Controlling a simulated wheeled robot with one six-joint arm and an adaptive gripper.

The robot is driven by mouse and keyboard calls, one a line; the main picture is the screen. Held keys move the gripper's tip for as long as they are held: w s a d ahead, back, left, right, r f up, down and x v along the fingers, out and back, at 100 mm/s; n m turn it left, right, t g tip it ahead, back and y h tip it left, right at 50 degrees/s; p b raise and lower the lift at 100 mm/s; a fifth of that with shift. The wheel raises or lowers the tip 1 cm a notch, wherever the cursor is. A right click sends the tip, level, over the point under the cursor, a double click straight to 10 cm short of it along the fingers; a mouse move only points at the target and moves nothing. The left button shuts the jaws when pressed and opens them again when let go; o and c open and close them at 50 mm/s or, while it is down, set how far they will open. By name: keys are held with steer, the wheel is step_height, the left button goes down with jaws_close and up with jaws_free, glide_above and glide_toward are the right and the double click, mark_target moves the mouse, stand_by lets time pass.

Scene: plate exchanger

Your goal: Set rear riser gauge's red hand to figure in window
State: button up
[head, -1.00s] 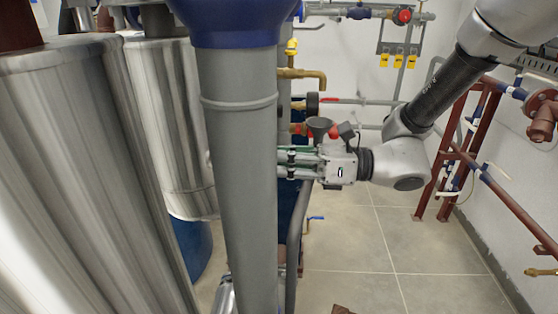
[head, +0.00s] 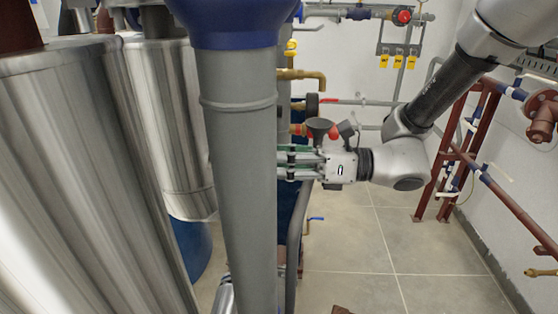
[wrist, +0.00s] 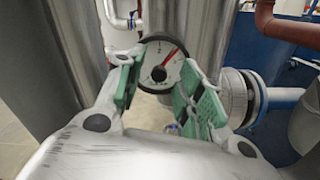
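The gauge (wrist: 152,72) shows in the wrist view as a round white dial with a dark rim, between and beyond my fingers. Its red hand (wrist: 170,56) points up and to the right from near the middle of the dial. A small dark spot shows near the middle; I cannot read a figure or a window. My gripper (wrist: 158,80) is open, with a green-padded finger on each side of the dial and nothing held. I cannot tell whether a finger touches the gauge. In the head view my gripper (head: 287,162) reaches left beside the grey column, which hides the gauge.
The thick grey column (head: 238,170) stands close to my fingers. Shiny metal tanks (head: 70,150) fill the left. Brass piping (head: 300,75) runs above my gripper. A flanged pipe (wrist: 240,95) lies close right of my fingers. The tiled floor (head: 380,285) below is open.

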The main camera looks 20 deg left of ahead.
steer(key=shift+d, duration=0.1)
steer(key=v, duration=1.2)
steer(key=s+a+n, duration=0.2)
steer(key=s+a, duration=0.1)
steer(key=a, duration=0.8)
steer(key=shift+s+a+n, duration=0.3)
steer(key=shift+s+a, duration=0.1)
steer(key=shift+f, duration=0.1)
jaws_close()
